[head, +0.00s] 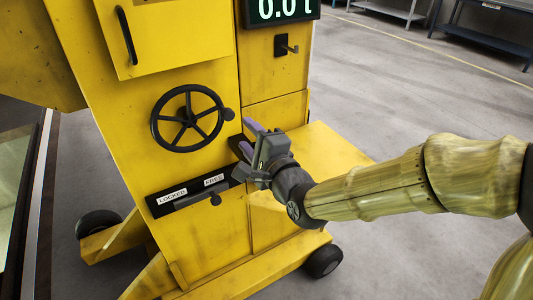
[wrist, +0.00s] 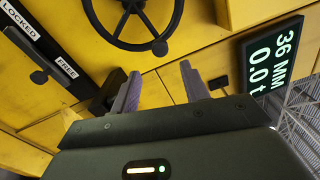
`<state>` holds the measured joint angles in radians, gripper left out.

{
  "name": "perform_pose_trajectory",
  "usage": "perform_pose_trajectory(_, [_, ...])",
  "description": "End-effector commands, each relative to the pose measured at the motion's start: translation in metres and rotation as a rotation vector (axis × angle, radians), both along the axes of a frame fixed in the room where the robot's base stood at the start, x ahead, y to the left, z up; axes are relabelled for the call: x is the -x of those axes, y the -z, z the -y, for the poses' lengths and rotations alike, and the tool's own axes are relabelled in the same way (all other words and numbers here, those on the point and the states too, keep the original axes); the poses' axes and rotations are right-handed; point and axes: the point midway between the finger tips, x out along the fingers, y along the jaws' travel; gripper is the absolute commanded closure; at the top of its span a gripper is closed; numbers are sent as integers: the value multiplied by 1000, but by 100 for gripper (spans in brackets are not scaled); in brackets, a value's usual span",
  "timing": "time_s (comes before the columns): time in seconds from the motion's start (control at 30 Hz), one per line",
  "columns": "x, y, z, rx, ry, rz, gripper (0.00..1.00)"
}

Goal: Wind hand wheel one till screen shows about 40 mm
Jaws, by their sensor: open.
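The black hand wheel (head: 158,120) is on the front of the yellow machine; its handle knob (head: 229,114) is on the right side of the rim. In the wrist view the wheel's knob (wrist: 159,47) is beyond my fingertips. My gripper (head: 246,134) is open and empty, just below and right of the knob, apart from it. Its two purple-grey fingers (wrist: 161,80) show spread in the wrist view. The screen (wrist: 273,52) reads 36 MM and 0.0 t there; in the head view the screen (head: 280,9) is cut off at the top.
A plate (head: 188,192) marked LOCKED and FREE is below the wheel, with a lever knob (head: 215,199) under FREE. A black peg (head: 287,46) juts out under the screen. A yellow ledge (head: 325,150) is behind my gripper. Open floor is at the right.

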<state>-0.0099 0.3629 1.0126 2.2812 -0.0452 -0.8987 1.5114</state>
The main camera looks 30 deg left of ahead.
Motion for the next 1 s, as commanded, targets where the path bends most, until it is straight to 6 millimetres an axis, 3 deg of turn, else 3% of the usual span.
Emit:
perform_pose_trajectory(0.2, [19, -2, 37, 5, 5, 2, 55])
perform_pose_trajectory(0.4, [33, -1, 55, 1, 1, 1, 55])
perform_pose_trajectory(1.0, [34, 1, 59, 5, 2, 1, 55])
